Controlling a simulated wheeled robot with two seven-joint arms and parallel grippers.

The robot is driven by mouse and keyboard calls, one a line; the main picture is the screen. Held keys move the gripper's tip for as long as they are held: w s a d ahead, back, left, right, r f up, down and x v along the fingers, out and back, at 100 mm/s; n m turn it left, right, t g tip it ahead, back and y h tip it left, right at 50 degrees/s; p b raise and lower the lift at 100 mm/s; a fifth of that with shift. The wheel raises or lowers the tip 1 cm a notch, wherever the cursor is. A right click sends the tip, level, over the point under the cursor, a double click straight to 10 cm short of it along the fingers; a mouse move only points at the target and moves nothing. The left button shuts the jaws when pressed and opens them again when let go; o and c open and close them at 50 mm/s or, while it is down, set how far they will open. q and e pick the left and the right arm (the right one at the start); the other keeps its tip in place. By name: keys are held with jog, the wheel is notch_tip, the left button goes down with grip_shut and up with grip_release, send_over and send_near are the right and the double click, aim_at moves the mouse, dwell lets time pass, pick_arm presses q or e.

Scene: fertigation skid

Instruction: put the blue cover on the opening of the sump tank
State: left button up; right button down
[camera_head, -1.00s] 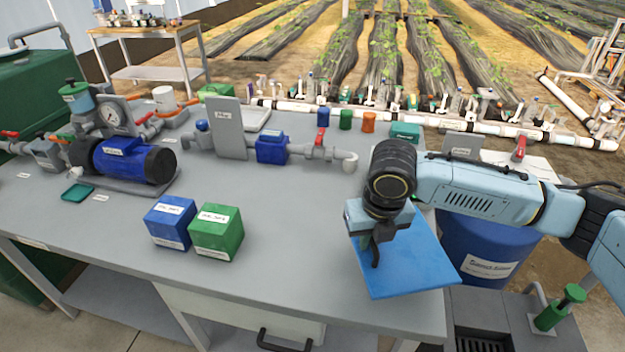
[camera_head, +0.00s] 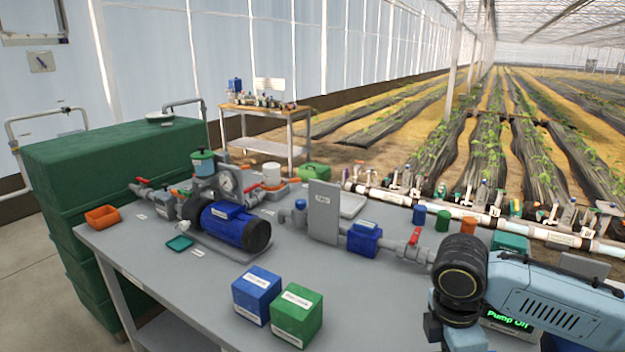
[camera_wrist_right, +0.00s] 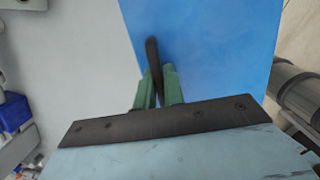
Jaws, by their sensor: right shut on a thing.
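The blue cover (camera_wrist_right: 215,50) is a flat bright-blue plate in the right wrist view, just beyond my right gripper. My right gripper (camera_wrist_right: 156,78) has its greenish fingers shut on the cover's thin dark handle. In the head view only my right forearm and wrist show at the lower right; the fingers and cover are below the picture edge. My left gripper is not in view. I cannot make out the sump tank's opening in either current view. A large green tank (camera_head: 115,160) stands left of the table, and I cannot tell if it is the sump tank.
The grey table (camera_head: 160,275) carries a blue pump (camera_head: 235,228), pipes and a grey upright panel (camera_head: 323,212). A blue box (camera_head: 257,295) and a green box (camera_head: 297,315) stand near its front. An orange tray (camera_head: 102,217) lies at its left end. Floor is free at left.

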jog(key=m, duration=0.4)
jog(key=shift+w+a+r+g, duration=0.1)
jog(key=shift+a+r+g, duration=0.2)
jog(key=shift+r, duration=0.1)
jog(key=m, duration=0.3)
jog(key=r+m, duration=0.1)
jog(key=m, duration=0.1)
jog(key=shift+w+a+m+g+y, duration=0.1)
jog(key=shift+a+m+g+y, duration=0.2)
jog(key=shift+a+g, duration=0.1)
jog(key=m, duration=0.3)
jog(key=r+m, duration=0.1)
jog(key=m, duration=0.1)
jog(key=shift+a+r+y, duration=0.1)
jog(key=shift+a+y, duration=0.25)
jog(key=shift+y, duration=0.05)
jog(key=m, duration=0.3)
jog(key=shift+a+r, duration=0.2)
jog(key=shift+r, duration=0.15)
